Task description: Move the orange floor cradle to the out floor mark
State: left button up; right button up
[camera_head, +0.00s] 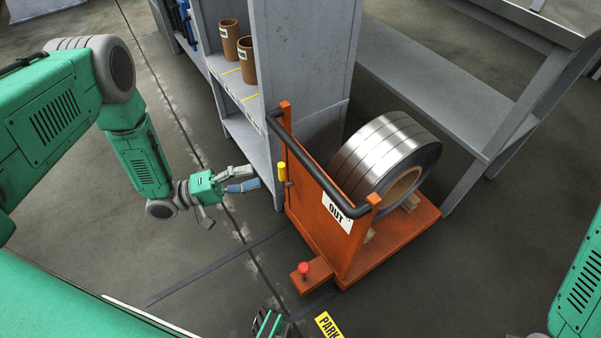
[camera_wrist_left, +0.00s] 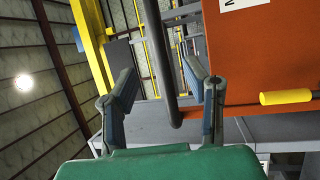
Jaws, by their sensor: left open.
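The orange floor cradle (camera_head: 318,229) stands on the floor right of centre in the head view. It has a black push bar (camera_head: 315,165), a white OUT label, a yellow grip (camera_head: 282,173) and a red knob (camera_head: 304,268) on a low front box. A steel coil (camera_head: 385,150) rests on it. My left gripper (camera_head: 250,178) is open and empty, left of the cradle and apart from it. In the left wrist view the black bar (camera_wrist_left: 163,65) shows between its fingers, with the orange panel (camera_wrist_left: 260,60) and yellow grip (camera_wrist_left: 285,97) at right. The out floor mark is not visible.
A grey shelf unit (camera_head: 308,55) with brown cups (camera_head: 247,60) stands behind the cradle's left side. A grey bench (camera_head: 440,85) stands at the back right. A yellow PARK mark (camera_head: 328,325) lies on the floor in front. Floor at left and front right looks clear.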

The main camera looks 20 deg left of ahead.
aim_at(307, 163)
pick_arm(q)
jog(key=b+x, duration=0.1)
jog(key=x, duration=1.3)
jog(key=shift+s+r, duration=0.1)
jog(key=shift+s, duration=0.05)
grip_shut()
